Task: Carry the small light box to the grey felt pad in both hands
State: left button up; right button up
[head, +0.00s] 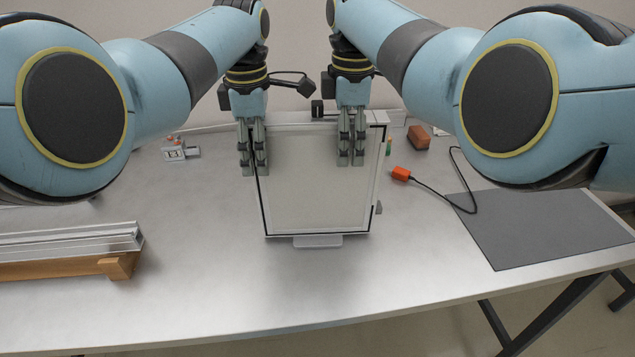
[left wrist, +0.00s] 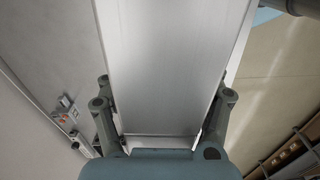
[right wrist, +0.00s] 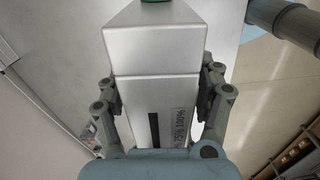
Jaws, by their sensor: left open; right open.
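The light box (head: 315,195) is a pale panel in a white, dark-lined frame, near the middle of the table. It appears to stand upright, with a small lip at its bottom edge. My left gripper (head: 252,168) is open at its upper left edge. In the left wrist view, the box's silver surface (left wrist: 170,60) lies between the spread fingers. My right gripper (head: 350,158) is open at its upper right part. In the right wrist view, a silver part with a printed label (right wrist: 155,55) lies between the fingers. Finger contact cannot be told. The grey felt pad (head: 550,230) lies flat at the right.
An orange plug (head: 400,174) trails a dark cable towards the pad, near a brown block (head: 418,138). The table front is clear.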

pick_arm(q)
jog(key=shift+c, duration=0.4)
pick_arm(e)
jog(key=shift+c, duration=0.4)
pick_arm(q)
grip_shut()
pick_arm(e)
grip_shut()
jog(key=shift+w, duration=0.1)
